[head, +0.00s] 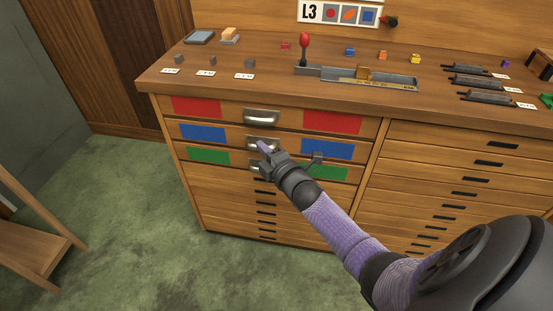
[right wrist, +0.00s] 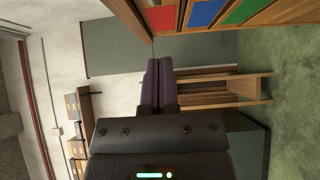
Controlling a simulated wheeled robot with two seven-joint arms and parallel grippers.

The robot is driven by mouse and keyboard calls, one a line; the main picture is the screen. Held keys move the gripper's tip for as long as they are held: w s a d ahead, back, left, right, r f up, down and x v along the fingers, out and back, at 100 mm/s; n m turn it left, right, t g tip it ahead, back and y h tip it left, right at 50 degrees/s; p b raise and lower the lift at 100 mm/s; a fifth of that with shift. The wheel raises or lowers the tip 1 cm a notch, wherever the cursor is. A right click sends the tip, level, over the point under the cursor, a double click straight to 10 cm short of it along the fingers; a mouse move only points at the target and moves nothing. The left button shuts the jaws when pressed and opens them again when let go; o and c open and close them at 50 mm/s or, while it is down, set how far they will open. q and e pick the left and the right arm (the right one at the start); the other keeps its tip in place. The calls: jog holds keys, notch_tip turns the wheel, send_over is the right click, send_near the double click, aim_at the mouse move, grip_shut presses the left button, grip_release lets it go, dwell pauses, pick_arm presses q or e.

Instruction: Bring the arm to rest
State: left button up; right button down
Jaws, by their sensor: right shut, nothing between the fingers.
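My right arm reaches in from the lower right in the head view. My right gripper (head: 262,148) is in front of the cabinet's drawer fronts, over the blue-marked drawer's handle in the picture; I cannot tell whether it touches. In the right wrist view its two purple fingers (right wrist: 151,84) lie together with nothing between them. The red-marked drawer (head: 288,118), the blue-marked drawer (head: 290,146) and the green-marked drawer (head: 235,158) look shut. The green drawer's handle is partly hidden by my gripper. My left gripper does not show.
The cabinet top (head: 270,88) holds a red-knobbed lever (head: 304,48), a grey composing tray (head: 345,75), several small coloured blocks and dark rollers (head: 470,82). A wooden stand (head: 35,240) is at the left. Green carpet (head: 140,220) between stand and cabinet is clear.

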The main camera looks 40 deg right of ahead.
jog(key=s+a+f+m+g+p, duration=0.15)
jog(key=s+f+m+g, duration=0.3)
jog(key=s+f, duration=0.75)
jog(key=s+a+f+m+g+p, duration=0.1)
jog(key=s+a+f+m+g, duration=0.3)
jog(key=s+f, duration=0.7)
jog(key=s+a+f+m+g, duration=0.1)
jog(key=s+f+m+g, duration=0.1)
jog(key=s, duration=0.7)
jog(key=s+a+f+m+g, duration=0.1)
jog(key=s+f+m+g, duration=0.1)
jog(key=s, duration=0.7)
jog(key=s+a+f+m+g, duration=0.1)
jog(key=s+f+m+g, duration=0.1)
jog(key=s+g, duration=0.4)
jog(key=s+f, duration=0.1)
jog(key=s, duration=0.2)
jog(key=shift+s+a+f, duration=0.2)
jog(key=shift+a+f, duration=0.05)
jog(key=shift+a, duration=0.15)
